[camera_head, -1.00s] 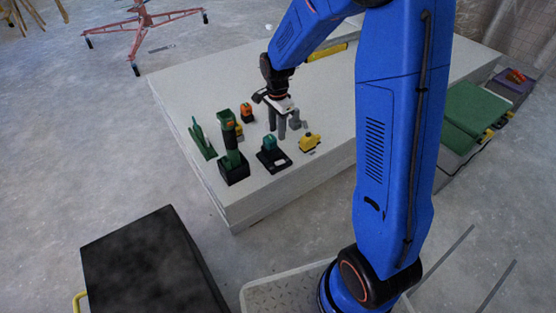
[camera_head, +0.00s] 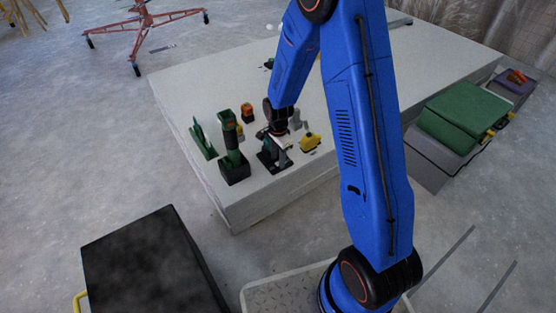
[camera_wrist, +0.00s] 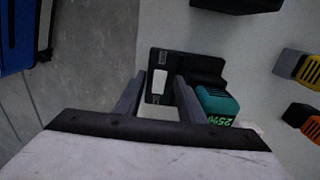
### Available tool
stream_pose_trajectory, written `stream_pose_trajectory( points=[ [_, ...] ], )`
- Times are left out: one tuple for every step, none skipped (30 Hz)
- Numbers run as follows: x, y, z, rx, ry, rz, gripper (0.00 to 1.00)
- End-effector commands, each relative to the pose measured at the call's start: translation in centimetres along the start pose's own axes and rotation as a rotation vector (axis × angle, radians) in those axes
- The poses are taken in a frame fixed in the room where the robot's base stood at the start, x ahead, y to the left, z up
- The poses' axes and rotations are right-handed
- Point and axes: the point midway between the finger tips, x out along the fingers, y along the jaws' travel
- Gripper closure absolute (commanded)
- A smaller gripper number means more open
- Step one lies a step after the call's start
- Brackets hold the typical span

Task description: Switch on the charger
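The charger (camera_wrist: 210,70) is a black base with light labels on its top, lying on the pale slab. A teal battery (camera_wrist: 217,103) with "25%" on it sits at its right side in the wrist view. In the head view the charger (camera_head: 267,162) is partly covered by my gripper (camera_head: 278,146). In the wrist view my gripper (camera_wrist: 158,84) is open, its two grey fingers apart with nothing held. The fingertips lie over the charger's near end, one on each side of a light label. I cannot tell whether they touch it.
A green drill (camera_head: 229,130) in a black holder (camera_head: 235,175) and a green tool (camera_head: 202,138) stand left of the charger. An orange battery (camera_head: 247,112) is behind, a yellow one (camera_head: 310,142) to the right. The pale slab (camera_head: 400,75) is mostly clear farther back.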

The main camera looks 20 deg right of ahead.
Motion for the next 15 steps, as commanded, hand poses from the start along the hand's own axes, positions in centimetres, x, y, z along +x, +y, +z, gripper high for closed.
stream_pose_trajectory(
  points=[
    [0.46,0.05,0.01,0.0,0.0,0.002,0.64],
    [0.65,0.04,0.01,0.0,0.0,0.001,0.64],
    [0.85,0.03,0.01,0.0,0.0,0.001,0.64],
    [0.98,0.02,0.0,0.0,0.0,0.0,0.64],
    [1.08,0.01,0.0,0.0,0.0,0.0,0.64],
    [1.18,0.01,0.0,0.0,0.0,0.0,0.64],
    [1.24,0.01,0.0,0.0,0.0,0.0,0.64],
    [1.27,0.01,0.0,0.0,0.0,0.0,0.64],
    [1.29,0.01,0.0,0.0,0.0,0.0,0.64],
    [1.29,0.01,0.0,0.0,0.0,0.0,0.64],
    [1.29,0.01,0.0,0.0,0.0,0.0,0.64],
    [1.28,0.01,0.0,0.0,0.0,0.0,0.64],
    [1.27,0.0,0.0,0.0,0.0,0.0,0.64],
    [1.27,0.01,0.0,0.0,0.0,0.0,0.64],
    [1.27,0.01,0.0,0.0,0.0,0.0,0.69]
  ],
)
